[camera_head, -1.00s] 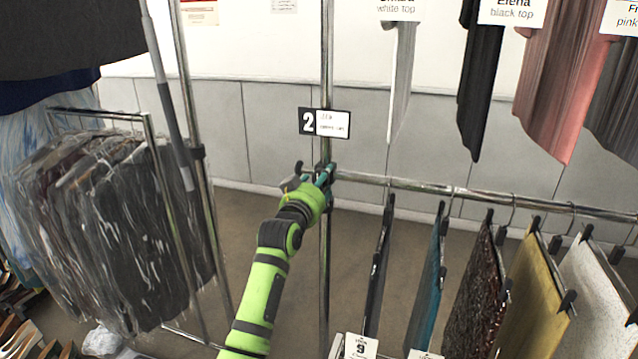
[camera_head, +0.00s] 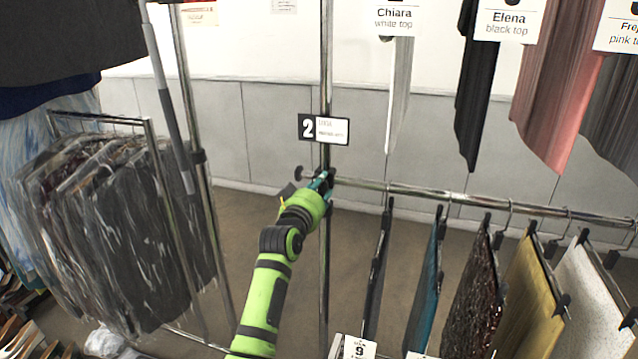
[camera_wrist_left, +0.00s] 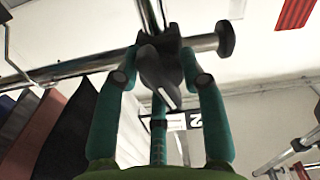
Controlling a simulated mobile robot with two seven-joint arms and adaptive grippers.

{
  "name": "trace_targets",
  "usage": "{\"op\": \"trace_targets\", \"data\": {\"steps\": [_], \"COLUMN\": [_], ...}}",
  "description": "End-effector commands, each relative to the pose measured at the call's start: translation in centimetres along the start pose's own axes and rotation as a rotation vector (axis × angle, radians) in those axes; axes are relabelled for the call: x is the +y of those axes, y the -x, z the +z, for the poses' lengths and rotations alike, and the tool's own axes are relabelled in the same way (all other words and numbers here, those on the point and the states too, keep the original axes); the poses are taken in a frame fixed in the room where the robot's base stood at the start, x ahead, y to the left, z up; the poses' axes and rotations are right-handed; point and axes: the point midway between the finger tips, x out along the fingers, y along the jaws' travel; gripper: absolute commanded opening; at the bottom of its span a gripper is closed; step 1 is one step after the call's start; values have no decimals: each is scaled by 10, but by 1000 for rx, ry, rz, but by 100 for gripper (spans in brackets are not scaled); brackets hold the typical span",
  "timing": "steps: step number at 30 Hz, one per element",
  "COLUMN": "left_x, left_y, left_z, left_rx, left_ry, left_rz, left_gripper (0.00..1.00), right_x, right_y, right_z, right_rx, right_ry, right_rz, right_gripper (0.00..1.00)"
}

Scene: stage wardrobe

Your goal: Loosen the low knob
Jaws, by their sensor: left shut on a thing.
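The low knob (camera_wrist_left: 160,72) is dark grey and sits at the joint of the lower rail and the upright post. In the left wrist view it lies between the teal fingers of my left gripper (camera_wrist_left: 163,78), which is shut on it. In the head view my left gripper (camera_head: 322,182) reaches up to that joint, and its green wrist and fingers mostly hide the knob. The chrome post (camera_head: 325,260) stands upright, and the lower rail (camera_head: 400,188) runs right from it. My right gripper is in neither view.
A sign with the number 2 (camera_head: 324,129) hangs on the post just above the joint. A dark end cap (camera_head: 298,172) sticks out left of the post. Hanging garments (camera_head: 470,290) crowd the lower rail at right. A rack of dark clothes (camera_head: 120,230) stands left.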

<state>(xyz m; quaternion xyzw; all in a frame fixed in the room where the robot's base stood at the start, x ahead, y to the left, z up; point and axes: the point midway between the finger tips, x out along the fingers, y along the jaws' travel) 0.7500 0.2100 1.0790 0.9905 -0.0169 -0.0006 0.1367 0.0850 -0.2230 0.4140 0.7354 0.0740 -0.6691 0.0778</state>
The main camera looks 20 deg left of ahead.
Motion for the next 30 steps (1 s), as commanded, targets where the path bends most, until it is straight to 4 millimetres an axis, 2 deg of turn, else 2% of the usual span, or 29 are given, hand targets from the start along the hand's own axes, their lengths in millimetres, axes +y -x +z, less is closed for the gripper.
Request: {"op": "trace_targets", "data": {"steps": [1,9,30], "left_x": [0,1,3], "left_y": [0,0,1], "left_z": [1,2,4], "left_rx": [-10,-12,-15], "left_ry": [45,304,963], "left_rz": [-3,-4,-7], "left_gripper": [8,8,8], "right_x": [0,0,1], "right_y": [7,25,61], "right_z": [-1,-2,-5], "right_rx": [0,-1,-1], "right_ry": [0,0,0], "right_rz": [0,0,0], "right_gripper": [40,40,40]}}
